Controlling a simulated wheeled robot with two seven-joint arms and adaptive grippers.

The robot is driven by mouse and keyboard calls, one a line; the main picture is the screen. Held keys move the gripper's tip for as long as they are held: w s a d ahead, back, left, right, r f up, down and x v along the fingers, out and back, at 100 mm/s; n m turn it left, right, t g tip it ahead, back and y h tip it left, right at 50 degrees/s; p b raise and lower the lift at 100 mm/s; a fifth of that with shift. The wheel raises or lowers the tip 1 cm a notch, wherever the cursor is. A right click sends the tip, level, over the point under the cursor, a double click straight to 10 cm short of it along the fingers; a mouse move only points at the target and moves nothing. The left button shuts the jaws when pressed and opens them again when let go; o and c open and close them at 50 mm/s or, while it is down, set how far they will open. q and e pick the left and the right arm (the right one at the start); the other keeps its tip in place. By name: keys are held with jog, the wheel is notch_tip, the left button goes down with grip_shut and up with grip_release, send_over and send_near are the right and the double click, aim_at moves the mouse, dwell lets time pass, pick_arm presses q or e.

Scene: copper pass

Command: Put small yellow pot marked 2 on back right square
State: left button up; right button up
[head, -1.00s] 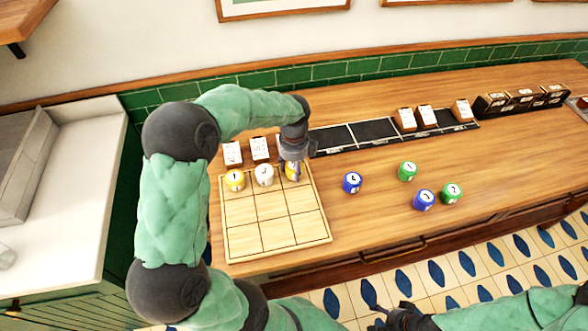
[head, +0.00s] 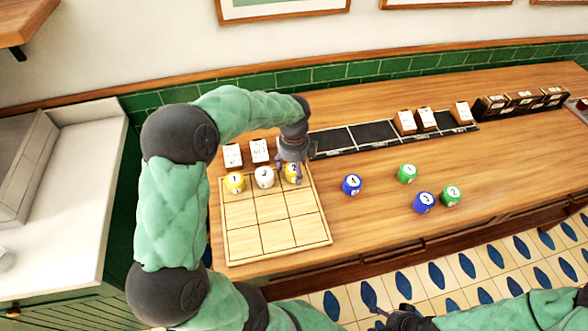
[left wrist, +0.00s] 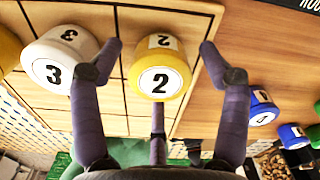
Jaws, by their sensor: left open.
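The small yellow pot marked 2 (head: 292,174) stands on the back right square of the wooden board (head: 274,238). It also shows in the left wrist view (left wrist: 158,74), upright between my spread fingers. My left gripper (head: 293,158) is open just above and behind the pot, with gaps on both sides of it in the wrist view. The white pot marked 3 (head: 264,177) stands on the back middle square, beside one finger. The yellow pot marked 1 (head: 235,182) stands on the back left square. My right gripper (head: 402,318) is at the bottom edge, its fingers unclear.
Blue pots (head: 352,184) (head: 424,202) and green pots (head: 407,173) (head: 452,195) stand on the counter right of the board. White-topped boxes (head: 260,150) and a black tray strip (head: 369,131) lie behind. The board's middle and front rows are empty.

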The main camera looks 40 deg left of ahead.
aim_at(294, 168)
pick_arm(q)
notch_tip(294, 168, up, 11)
jog(key=p, duration=0.3)
jog(key=shift+r, duration=0.15)
dwell(1.4)
